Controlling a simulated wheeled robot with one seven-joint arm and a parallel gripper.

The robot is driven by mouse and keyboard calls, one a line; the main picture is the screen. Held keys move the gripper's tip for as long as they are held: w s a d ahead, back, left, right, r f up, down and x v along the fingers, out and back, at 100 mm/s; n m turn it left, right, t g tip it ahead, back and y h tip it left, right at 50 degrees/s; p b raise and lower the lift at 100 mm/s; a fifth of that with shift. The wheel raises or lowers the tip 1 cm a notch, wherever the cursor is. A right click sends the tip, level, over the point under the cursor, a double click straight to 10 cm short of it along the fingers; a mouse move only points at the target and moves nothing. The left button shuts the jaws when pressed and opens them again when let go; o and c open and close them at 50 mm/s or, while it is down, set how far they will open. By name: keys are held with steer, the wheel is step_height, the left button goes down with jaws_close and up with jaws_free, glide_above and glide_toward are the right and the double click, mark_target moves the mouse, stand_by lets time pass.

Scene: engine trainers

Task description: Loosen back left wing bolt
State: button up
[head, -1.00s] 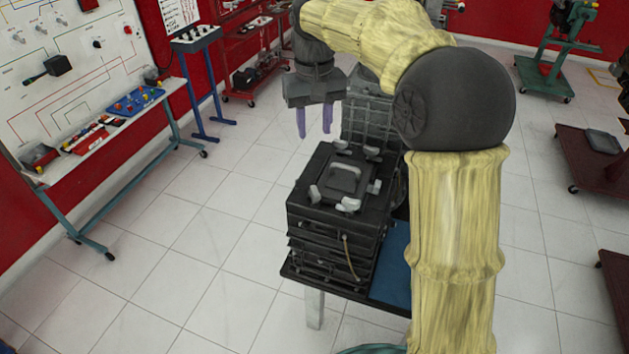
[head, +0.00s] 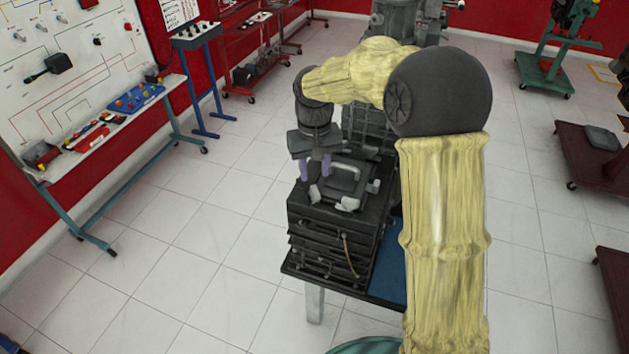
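The black box-shaped engine unit (head: 325,222) stands on a bench, with a raised square handle frame (head: 345,176) on its top cover. Pale wing bolts sit around the cover: a front left one (head: 315,195), a front right one (head: 347,204) and a right one (head: 373,187). The back left wing bolt is not visible; my gripper covers that part of the top. My gripper (head: 315,175) points down over the left back part of the cover, its two purple fingers apart with a gap between them. I cannot tell whether the fingers touch anything.
A dark ribbed engine part (head: 367,128) rises right behind the cover. A blue surface (head: 391,275) lies on the bench to the right. A trainer board with a shelf (head: 125,128) stands at the left. The tiled floor between is clear.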

mark_target(314, 189)
step_height(314, 189, down, 6)
steer(key=shift+r+p, duration=0.15)
steer(key=shift+p, duration=0.45)
jaws_close()
